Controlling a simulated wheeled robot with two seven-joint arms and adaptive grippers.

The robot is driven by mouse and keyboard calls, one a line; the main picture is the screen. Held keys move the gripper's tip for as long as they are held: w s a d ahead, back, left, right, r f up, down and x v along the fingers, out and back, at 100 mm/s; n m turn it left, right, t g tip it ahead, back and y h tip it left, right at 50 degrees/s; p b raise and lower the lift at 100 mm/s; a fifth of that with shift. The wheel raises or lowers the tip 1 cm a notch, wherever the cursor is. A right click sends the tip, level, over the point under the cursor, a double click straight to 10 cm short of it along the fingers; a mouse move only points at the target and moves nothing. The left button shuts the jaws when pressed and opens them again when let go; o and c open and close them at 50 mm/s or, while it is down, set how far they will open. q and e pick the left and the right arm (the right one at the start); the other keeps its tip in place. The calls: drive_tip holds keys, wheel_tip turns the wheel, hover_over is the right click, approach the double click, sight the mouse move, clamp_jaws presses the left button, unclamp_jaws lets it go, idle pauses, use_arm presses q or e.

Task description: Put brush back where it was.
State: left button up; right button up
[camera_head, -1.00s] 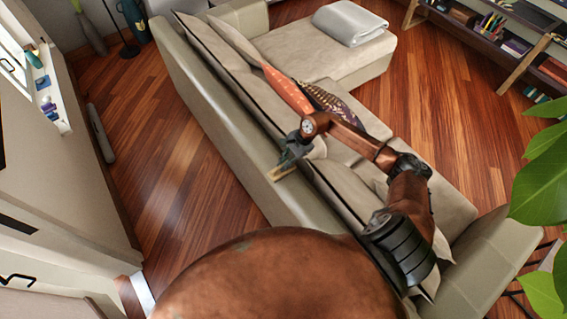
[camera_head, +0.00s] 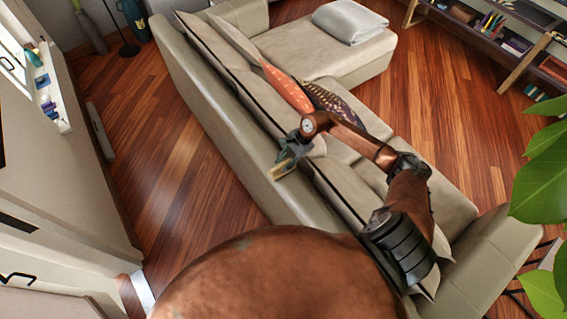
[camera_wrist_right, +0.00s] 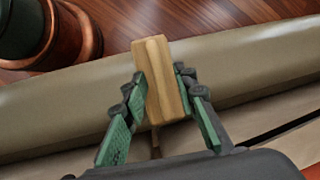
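The brush (camera_head: 284,168) shows as a small pale wooden block at the tip of my right gripper (camera_head: 290,154). In the right wrist view, the brush (camera_wrist_right: 157,80) stands between the two green-padded fingers of the right gripper (camera_wrist_right: 158,92), which are closed on its sides. Its bristles cannot be made out. The gripper holds it over the top of the sofa's backrest (camera_head: 235,150); whether it touches the sofa cannot be told. My left gripper is not in view.
A white ledge (camera_head: 62,126) at the left carries small bottles. Bare wooden floor (camera_head: 165,150) lies between it and the sofa. Cushions (camera_head: 288,90) lean along the sofa, a folded blanket (camera_head: 348,22) lies on its far end. Shelves (camera_head: 500,38) and a leafy plant (camera_head: 540,185) are at right.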

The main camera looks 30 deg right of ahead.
drive_tip(key=shift+d+r, duration=0.1)
drive_tip(key=shift+r, duration=0.2)
use_arm(q)
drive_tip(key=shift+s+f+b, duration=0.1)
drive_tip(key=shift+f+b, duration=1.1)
drive_tip(key=shift+b, duration=0.1)
use_arm(e)
drive_tip(key=v, duration=1.1)
drive_tip(key=shift+d+r, duration=0.15)
drive_tip(key=shift+r, duration=0.1)
